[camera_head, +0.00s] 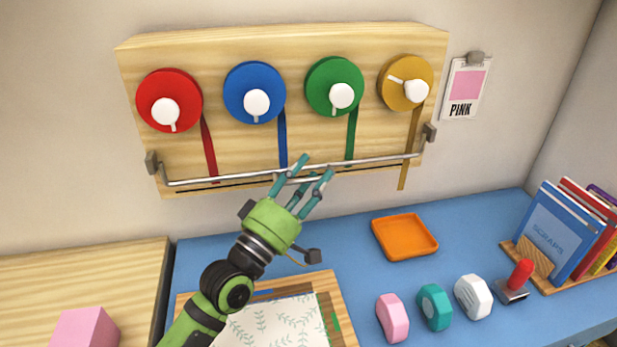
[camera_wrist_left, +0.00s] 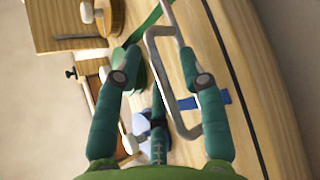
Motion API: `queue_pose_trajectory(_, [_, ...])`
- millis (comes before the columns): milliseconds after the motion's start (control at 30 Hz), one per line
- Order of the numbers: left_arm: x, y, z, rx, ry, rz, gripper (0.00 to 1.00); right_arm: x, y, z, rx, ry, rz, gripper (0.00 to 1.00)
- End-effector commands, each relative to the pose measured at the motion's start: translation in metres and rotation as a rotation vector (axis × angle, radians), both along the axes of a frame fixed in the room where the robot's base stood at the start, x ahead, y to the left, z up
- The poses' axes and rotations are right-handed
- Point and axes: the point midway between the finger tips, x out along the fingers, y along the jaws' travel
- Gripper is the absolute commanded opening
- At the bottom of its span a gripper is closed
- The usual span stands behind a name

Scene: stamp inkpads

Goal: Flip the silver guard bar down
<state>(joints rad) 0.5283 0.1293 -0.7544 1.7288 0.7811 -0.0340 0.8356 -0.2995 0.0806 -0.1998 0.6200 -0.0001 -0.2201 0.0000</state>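The silver guard bar (camera_head: 230,176) runs across the lower front of the wooden ribbon board (camera_head: 240,150), between grey end brackets (camera_head: 151,163). My left gripper (camera_head: 308,170) is at the middle of the bar, its teal fingers spread open. In the left wrist view a silver loop of the bar (camera_wrist_left: 165,90) lies between the fingers, close to the right-hand finger. I cannot tell whether they touch. The fingers hide part of the bar in the head view. My right gripper is not in view.
Red (camera_head: 209,150), blue (camera_head: 282,135), green (camera_head: 352,130) and yellow (camera_head: 409,145) ribbons hang from spools; the yellow one reaches lowest. Below, the blue desk holds an orange tray (camera_head: 404,236), a patterned sheet (camera_head: 290,325), several small blocks, a red-handled stamp (camera_head: 521,273) and books (camera_head: 560,230).

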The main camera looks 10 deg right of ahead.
Motion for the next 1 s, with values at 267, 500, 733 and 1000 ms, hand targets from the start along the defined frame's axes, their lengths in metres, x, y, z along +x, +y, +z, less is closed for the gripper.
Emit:
queue_pose_trajectory(267, [-0.008,0.010,-0.008,0.003,0.003,0.001,0.41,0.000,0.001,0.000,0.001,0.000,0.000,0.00])
queue_pose_trajectory(500, [-0.037,0.045,-0.027,0.005,0.004,0.000,0.41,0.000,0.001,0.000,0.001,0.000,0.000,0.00])
queue_pose_trajectory(733, [-0.061,0.074,-0.043,0.003,0.003,0.000,0.41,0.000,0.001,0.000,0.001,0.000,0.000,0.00])
queue_pose_trajectory(1000, [-0.071,0.085,-0.047,0.000,0.001,-0.001,0.41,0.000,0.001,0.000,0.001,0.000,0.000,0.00])
